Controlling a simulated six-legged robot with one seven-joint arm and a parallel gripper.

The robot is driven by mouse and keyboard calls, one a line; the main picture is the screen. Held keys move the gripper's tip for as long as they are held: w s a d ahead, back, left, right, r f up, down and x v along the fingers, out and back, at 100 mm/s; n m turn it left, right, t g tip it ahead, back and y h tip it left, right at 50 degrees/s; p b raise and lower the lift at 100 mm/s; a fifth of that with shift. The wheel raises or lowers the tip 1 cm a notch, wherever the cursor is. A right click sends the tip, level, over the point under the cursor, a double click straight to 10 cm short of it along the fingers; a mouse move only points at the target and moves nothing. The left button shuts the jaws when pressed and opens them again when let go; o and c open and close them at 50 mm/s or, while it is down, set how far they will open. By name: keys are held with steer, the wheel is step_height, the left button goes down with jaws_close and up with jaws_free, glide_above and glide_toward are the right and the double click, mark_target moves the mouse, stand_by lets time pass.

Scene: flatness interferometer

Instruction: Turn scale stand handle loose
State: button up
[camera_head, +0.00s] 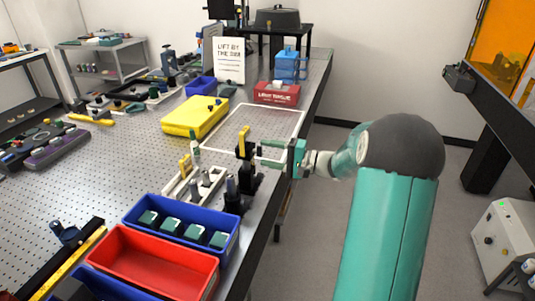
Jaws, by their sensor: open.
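My gripper (262,151) is at the table's right edge. Its two fingers point left and are apart, with nothing seen between them. Just left of the fingertips stands a dark upright stand (246,178) with a yellow part (242,142) at its top. I cannot tell for certain that this is the scale stand, or which part is its handle. The fingertips look close to the yellow part; contact cannot be made out. A second yellow upright piece (185,167) stands on a pale base farther left.
A blue bin (176,249) with several green-topped blocks and a red bin (150,270) stand at the front. A yellow case (194,116), a red box (276,93) and a sign (229,60) stand farther back. A white-outlined area (250,121) behind the stand is mostly clear.

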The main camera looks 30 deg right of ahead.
steer(key=v, duration=1.3)
steer(key=s+a+r+n+g+h, duration=0.15)
steer(key=a+g, duration=0.25)
steer(key=a, duration=0.6)
steer(key=s+a+r+n+g+h, duration=0.1)
steer(key=s+a+n+g, duration=0.3)
steer(key=a, duration=0.5)
steer(key=s+a+n+h, duration=0.2)
steer(key=s+a+h, duration=0.2)
steer(key=s, duration=0.3)
steer(key=s+a+r+n+h, duration=0.1)
steer(key=s+a+n+h, duration=0.1)
steer(key=s+a+h, duration=0.2)
steer(key=s+h, duration=0.2)
steer(key=s, duration=0.1)
steer(key=shift+r+t, duration=0.3)
steer(key=shift+t, duration=0.1)
